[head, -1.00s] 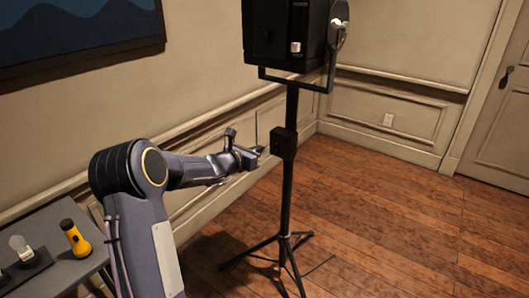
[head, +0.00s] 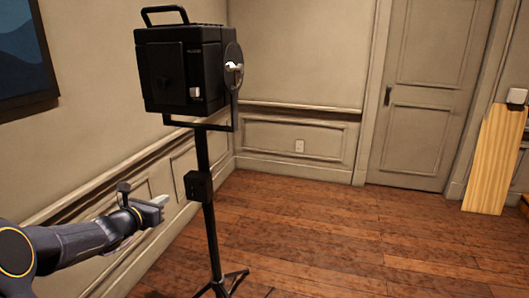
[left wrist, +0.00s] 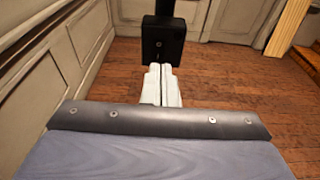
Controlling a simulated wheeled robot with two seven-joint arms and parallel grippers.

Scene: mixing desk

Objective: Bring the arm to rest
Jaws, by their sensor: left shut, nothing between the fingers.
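My left arm comes in from the lower left in the head view, stretched out to the right. Its gripper (head: 160,201) is shut and empty, in the air to the left of a black stand. In the left wrist view the two pale fingers (left wrist: 161,85) lie side by side, pointing toward the stand's black box (left wrist: 163,39). In the head view, a gap shows between the fingertips and the stand pole (head: 206,158). My right gripper is in neither view.
A black studio lamp (head: 185,70) tops the tripod stand, whose feet (head: 225,285) spread on the wooden floor. Panelled walls close the left and back. A door (head: 428,90) and a leaning wooden board (head: 494,160) stand at the right. The floor (head: 330,235) right of the stand is clear.

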